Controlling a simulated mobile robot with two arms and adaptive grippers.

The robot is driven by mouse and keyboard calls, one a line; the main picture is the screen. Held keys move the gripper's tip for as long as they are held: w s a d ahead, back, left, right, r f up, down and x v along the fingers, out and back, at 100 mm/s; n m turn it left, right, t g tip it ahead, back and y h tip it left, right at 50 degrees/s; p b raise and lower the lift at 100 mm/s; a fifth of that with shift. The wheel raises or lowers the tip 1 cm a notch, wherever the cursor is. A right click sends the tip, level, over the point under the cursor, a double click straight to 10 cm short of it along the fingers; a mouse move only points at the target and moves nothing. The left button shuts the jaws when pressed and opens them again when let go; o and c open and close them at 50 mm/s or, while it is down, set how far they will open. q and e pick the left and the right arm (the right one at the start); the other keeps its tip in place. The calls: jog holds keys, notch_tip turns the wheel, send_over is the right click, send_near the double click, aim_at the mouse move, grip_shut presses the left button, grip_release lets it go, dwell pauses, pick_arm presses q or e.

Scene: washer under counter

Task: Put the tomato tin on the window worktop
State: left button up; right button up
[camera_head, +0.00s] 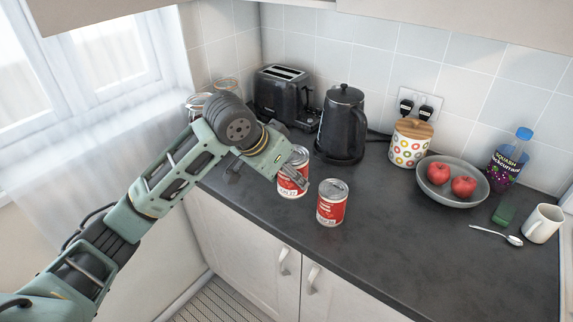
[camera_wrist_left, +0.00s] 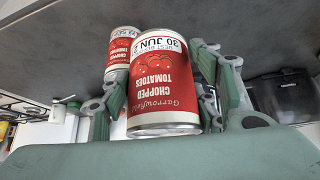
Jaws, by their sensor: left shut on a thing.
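My left gripper (camera_head: 296,164) is shut on a tomato tin (camera_head: 291,187) with a red and white label, at the worktop's front edge. In the left wrist view, this tin (camera_wrist_left: 160,90) sits between the fingers, its label reading "Chopped Tomatoes". I cannot tell whether its base touches the worktop. A second, similar tomato tin (camera_head: 332,208) stands upright just to its right, outside the gripper; it also shows in the left wrist view (camera_wrist_left: 122,48). The dark grey worktop (camera_head: 400,240) runs along the wall to the corner by the window (camera_head: 80,50). My right gripper is not in view.
A black toaster (camera_head: 283,95), black kettle (camera_head: 342,125) and dotted canister (camera_head: 410,143) stand along the wall. Glass jars (camera_head: 197,104) stand near the window. A bowl of red fruit (camera_head: 450,198), squash bottle (camera_head: 508,160), spoon (camera_head: 497,235) and mug (camera_head: 542,223) are right. The front middle is clear.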

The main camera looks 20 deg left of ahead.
pick_arm(q)
jog(key=w+a+f+p, duration=0.1)
jog(key=w+f, duration=0.2)
jog(key=w+a+f+p, duration=0.1)
jog(key=w+a+f, duration=0.1)
jog(key=w+f, duration=0.1)
jog(key=w+a+f+p, duration=0.1)
jog(key=w+a+f, duration=0.1)
jog(key=w+f, duration=0.1)
jog(key=shift+a+f, duration=0.15)
jog(key=shift+f, duration=0.45)
jog(key=shift+w, duration=0.1)
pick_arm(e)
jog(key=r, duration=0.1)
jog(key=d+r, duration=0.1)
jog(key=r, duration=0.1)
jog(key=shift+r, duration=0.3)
pick_arm(q)
jog(key=shift+f, duration=0.25)
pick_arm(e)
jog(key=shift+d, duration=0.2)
pick_arm(q)
jog(key=o, duration=1.2)
jog(key=shift+f, duration=0.1)
jog(key=o, duration=0.4)
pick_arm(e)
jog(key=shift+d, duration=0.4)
